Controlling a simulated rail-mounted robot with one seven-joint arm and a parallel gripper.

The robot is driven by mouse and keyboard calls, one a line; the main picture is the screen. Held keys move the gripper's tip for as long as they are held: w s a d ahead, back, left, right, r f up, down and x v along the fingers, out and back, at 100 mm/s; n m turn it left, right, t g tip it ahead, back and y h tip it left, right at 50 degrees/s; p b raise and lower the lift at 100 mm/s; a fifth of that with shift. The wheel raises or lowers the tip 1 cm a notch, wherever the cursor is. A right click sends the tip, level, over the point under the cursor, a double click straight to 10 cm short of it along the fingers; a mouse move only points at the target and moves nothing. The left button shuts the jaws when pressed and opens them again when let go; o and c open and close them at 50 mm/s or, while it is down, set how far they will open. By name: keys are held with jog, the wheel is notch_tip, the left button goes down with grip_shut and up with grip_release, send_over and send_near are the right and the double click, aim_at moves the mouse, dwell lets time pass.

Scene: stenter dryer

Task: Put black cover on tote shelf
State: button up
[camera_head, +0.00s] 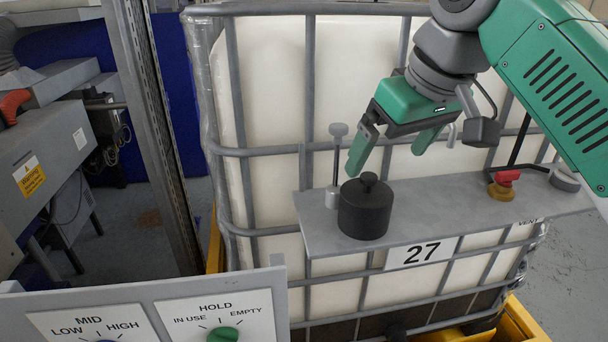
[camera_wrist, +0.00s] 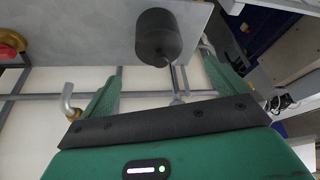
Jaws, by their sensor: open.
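The black cover (camera_head: 365,209) is a dark cylinder with a small knob on top. It stands upright on the grey tote shelf (camera_head: 430,212), toward the shelf's left end. It also shows in the wrist view (camera_wrist: 158,36), at the top middle beyond the fingers. My gripper (camera_head: 392,160) is open and empty, above and to the right of the cover, apart from it. In the wrist view its green fingers (camera_wrist: 165,88) are spread wide with nothing between them touching.
A grey post with a knob (camera_head: 338,160) stands just behind and left of the cover. A red-and-brass valve piece (camera_head: 503,186) and a grey knob (camera_head: 564,178) sit at the shelf's right. The caged white tote (camera_head: 270,80) is behind. A dial panel (camera_head: 170,310) is in front left.

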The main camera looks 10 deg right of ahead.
jog(key=w+a+f+n+t+y, duration=0.1)
jog(key=w+a, duration=0.1)
jog(key=a, duration=0.4)
jog(key=w+a+f+n+t, duration=0.1)
jog(key=w+a+n, duration=0.1)
jog(key=a, duration=0.4)
jog(key=s+a+r+n+t+y, duration=0.1)
jog(key=a+r+t+y, duration=0.1)
jog(key=a, duration=0.6)
jog(key=s+a+r+n+t+y, duration=0.1)
jog(key=a+n+t+y, duration=0.15)
jog(key=a, duration=0.65)
jog(key=s+a+r+m+t+y, duration=0.2)
jog(key=s+r+m+t+y, duration=0.1)
jog(key=s+r+t, duration=0.35)
jog(key=s+d+f+m+t+h, duration=0.1)
jog(key=s+d+m+t+h, duration=0.6)
jog(key=s+d+h, duration=0.3)
jog(key=shift+s+d+f+t, duration=0.35)
jog(key=shift+s+d, duration=0.2)
jog(key=shift+s, duration=0.7)
